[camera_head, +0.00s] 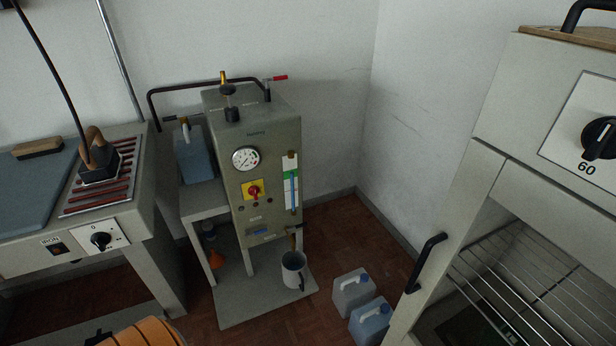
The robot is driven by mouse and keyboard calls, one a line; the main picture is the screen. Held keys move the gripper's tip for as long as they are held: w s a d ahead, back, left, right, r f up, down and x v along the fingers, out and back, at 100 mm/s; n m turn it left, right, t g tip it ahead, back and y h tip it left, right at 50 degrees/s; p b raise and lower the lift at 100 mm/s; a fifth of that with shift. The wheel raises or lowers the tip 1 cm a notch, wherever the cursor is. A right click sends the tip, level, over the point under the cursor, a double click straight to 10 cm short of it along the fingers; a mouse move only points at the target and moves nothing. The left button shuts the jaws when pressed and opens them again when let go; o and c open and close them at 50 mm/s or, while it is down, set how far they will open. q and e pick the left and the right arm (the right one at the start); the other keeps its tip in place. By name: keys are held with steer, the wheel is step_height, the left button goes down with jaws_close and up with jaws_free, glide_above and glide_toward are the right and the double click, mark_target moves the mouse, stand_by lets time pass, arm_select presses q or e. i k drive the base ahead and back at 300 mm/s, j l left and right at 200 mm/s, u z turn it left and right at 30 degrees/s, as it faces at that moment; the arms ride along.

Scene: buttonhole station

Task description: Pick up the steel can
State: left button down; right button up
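A light grey can (293,270) with a dark handle on its right side stands upright on the low base plate of the boiler unit. It is under the short drain pipe at the unit's lower front, and I cannot tell whether the pipe reaches into it. Its contents are hidden from here. It is the only thing here that looks like the steel can. Neither of my grippers shows in this view.
The boiler (246,180) has a gauge and a red switch. A white canister (353,292) and a blue canister (370,322) stand on the floor, right of the can. The ironing table (160,240) is left; an open cabinet with a wire rack (530,262) is right.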

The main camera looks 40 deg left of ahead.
mark_target(294, 266)
steer(key=u, duration=1.4)
